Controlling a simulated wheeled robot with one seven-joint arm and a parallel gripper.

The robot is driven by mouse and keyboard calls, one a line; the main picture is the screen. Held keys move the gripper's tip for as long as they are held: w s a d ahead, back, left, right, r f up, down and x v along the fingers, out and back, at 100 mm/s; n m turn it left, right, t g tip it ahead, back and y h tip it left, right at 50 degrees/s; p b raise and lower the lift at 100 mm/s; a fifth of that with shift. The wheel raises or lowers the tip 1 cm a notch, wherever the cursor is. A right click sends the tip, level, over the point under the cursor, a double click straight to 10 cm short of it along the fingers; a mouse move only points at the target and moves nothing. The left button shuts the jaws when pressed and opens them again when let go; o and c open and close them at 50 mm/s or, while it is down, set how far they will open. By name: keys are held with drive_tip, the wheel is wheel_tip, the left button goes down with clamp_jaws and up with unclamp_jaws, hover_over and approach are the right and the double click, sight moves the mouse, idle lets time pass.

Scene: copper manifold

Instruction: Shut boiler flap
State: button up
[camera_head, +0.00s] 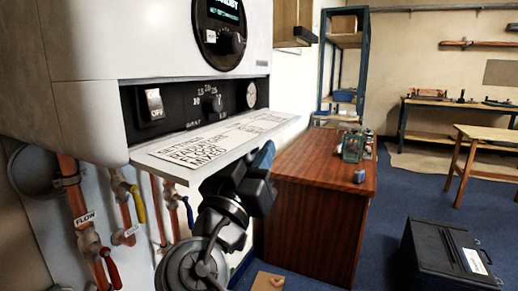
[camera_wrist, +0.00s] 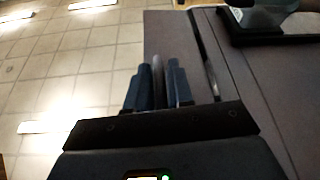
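The boiler flap (camera_head: 222,139) is a white panel with printed labels on its upper face. It is folded down and juts out below the black control strip (camera_head: 190,105) of the white boiler (camera_head: 95,40). My gripper (camera_head: 264,156) is under the flap's right end, with its blue fingertips close to the flap's edge. I cannot tell whether they touch it. In the wrist view my gripper (camera_wrist: 160,85) shows two blue fingers with a narrow gap and a grey shape between them. What that shape is, and whether the fingers are shut, is unclear.
Copper pipes with a red lever (camera_head: 110,268) and a yellow lever (camera_head: 138,203) hang below the boiler. A wooden cabinet (camera_head: 318,215) stands right of my arm, with a green device (camera_head: 353,146) on top. A black case (camera_head: 450,258) sits on the blue floor, which has free room.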

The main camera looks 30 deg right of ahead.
drive_tip(key=shift+w+d+r, duration=0.1)
drive_tip(key=shift+w+d, duration=0.05)
drive_tip(key=shift+d, duration=0.05)
clamp_jaws()
idle(0.4)
